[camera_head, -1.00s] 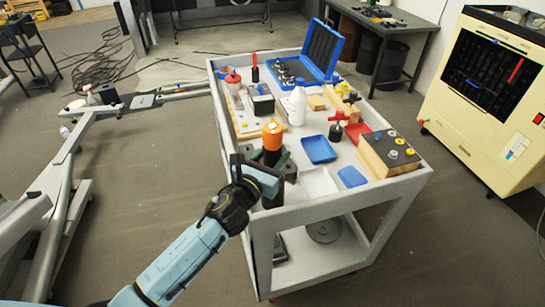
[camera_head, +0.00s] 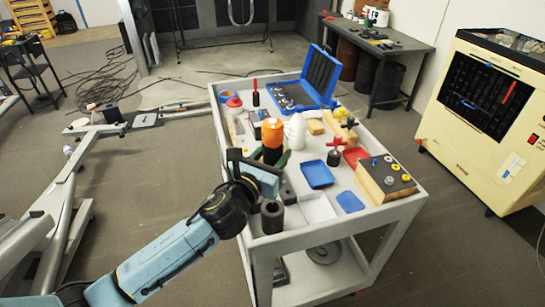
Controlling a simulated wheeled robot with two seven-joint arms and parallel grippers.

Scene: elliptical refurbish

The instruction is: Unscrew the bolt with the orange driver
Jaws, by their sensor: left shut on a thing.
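The orange driver (camera_head: 272,133), with a dark lower part, stands upright in my left gripper (camera_head: 270,156). My left gripper is shut on it, above the near left part of the white cart. An open black cylinder (camera_head: 272,215) stands on the cart just below the gripper, apart from the driver. The driver's tip is hidden behind the gripper. Several small bolt-like pieces, blue, grey and yellow (camera_head: 407,177), sit on a dark-topped wooden block (camera_head: 371,189) at the cart's right; I cannot tell which is the task's bolt. My right gripper is not in view.
The cart (camera_head: 333,230) also holds a blue tray (camera_head: 318,175), a white bottle (camera_head: 297,131), a red-handled tool (camera_head: 335,146) and an open blue case (camera_head: 318,80). A cream cabinet (camera_head: 460,150) stands at the right.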

